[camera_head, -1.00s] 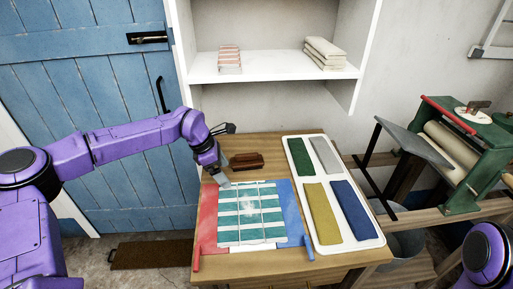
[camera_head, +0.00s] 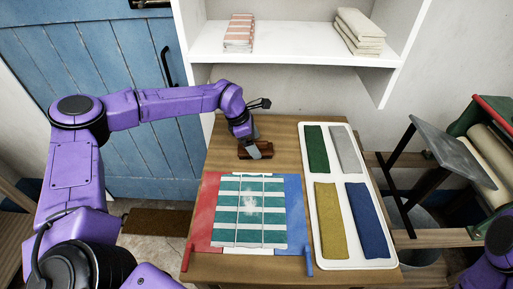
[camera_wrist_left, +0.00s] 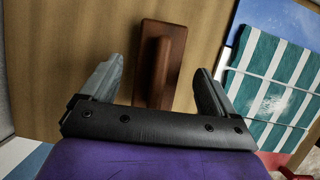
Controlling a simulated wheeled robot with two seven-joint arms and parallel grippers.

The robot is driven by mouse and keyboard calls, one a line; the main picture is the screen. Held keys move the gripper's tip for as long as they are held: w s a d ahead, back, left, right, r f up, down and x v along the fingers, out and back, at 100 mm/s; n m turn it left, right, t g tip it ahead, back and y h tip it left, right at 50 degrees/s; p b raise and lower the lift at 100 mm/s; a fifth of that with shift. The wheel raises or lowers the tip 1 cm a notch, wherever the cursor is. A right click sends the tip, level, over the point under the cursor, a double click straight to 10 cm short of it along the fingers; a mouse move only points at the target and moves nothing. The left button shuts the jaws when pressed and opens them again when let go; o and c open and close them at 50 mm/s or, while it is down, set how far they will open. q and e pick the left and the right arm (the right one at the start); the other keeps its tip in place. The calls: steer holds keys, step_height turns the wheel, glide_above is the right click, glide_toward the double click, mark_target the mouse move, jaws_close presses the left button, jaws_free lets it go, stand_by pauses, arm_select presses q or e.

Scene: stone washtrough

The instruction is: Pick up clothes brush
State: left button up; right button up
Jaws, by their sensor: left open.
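The clothes brush (camera_head: 265,149) is a brown wooden block with a raised handle, lying on the wooden table behind the striped cloth. In the left wrist view the brush (camera_wrist_left: 160,62) lies between and beyond the fingers, closer to the left finger. My left gripper (camera_head: 254,151) is open, pointing down at the brush and partly covering it in the head view. In the left wrist view the left gripper (camera_wrist_left: 160,82) has its two fingers wide apart with nothing clasped. My right gripper is out of view.
A green-and-white striped cloth (camera_head: 250,209) lies on a red and blue board (camera_head: 203,212) in front of the brush. A white tray (camera_head: 328,262) with several folded coloured cloths stands to the right. A white shelf (camera_head: 290,48) overhangs behind the table.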

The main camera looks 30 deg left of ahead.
mark_target(255, 141)
arm_select(q)
steer(key=x, duration=0.3)
steer(key=shift+w, duration=0.1)
steer(key=shift+c, duration=0.3)
steer(key=c, duration=1.1)
steer(key=shift+o, duration=0.2)
steer(key=shift+r, duration=0.2)
steer(key=shift+a+r, duration=0.1)
steer(key=shift+r, duration=0.25)
steer(key=s+d+r+b, duration=0.3)
steer(key=s+r, duration=0.9)
steer(key=s, duration=0.1)
steer(key=shift+s+d, duration=0.3)
steer(key=shift+s, duration=0.05)
